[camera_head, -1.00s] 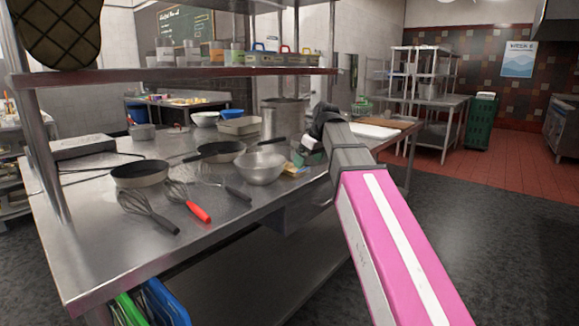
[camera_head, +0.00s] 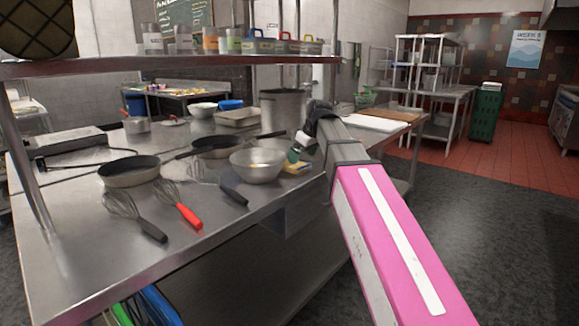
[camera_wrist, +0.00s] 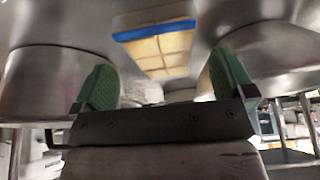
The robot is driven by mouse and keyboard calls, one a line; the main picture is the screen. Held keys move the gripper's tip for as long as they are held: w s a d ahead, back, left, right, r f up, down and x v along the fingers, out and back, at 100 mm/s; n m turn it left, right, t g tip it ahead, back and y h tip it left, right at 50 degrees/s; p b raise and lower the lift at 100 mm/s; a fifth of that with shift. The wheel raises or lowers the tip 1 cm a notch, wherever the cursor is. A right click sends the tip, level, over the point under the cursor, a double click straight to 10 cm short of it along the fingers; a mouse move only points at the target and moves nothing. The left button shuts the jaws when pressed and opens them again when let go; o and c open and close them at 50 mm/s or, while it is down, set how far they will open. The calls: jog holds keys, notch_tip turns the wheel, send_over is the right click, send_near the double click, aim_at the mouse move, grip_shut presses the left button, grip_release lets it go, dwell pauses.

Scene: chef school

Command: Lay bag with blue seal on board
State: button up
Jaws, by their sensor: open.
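The bag (camera_head: 297,168) is a small yellowish pack on the steel counter, right beside the metal mixing bowl. In the wrist view the bag (camera_wrist: 162,55) shows pale yellow blocks and a blue seal strip. My gripper (camera_head: 299,148) is above and close to the bag in the head view. In the wrist view my gripper (camera_wrist: 162,80) has its green fingertips apart, with the bag beyond the gap between them and nothing held. A white board (camera_head: 372,123) and a brown board (camera_head: 392,115) lie on the counter behind my arm, partly hidden by it.
The mixing bowl (camera_head: 257,165) stands just left of the bag, with whisks (camera_head: 177,205), pans (camera_head: 130,171) and a tall pot (camera_head: 284,110) around it. A shelf (camera_head: 170,63) spans above the counter's left.

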aim_at(289, 165)
jog(key=shift+w+a+f, duration=0.3)
jog(key=shift+w+f, duration=0.05)
jog(key=shift+f, duration=0.1)
jog(key=shift+x, duration=1.95)
jog(key=shift+w+a+r, duration=0.1)
jog(key=shift+w, duration=0.05)
jog(key=c, duration=0.7)
jog(key=shift+c, duration=0.2)
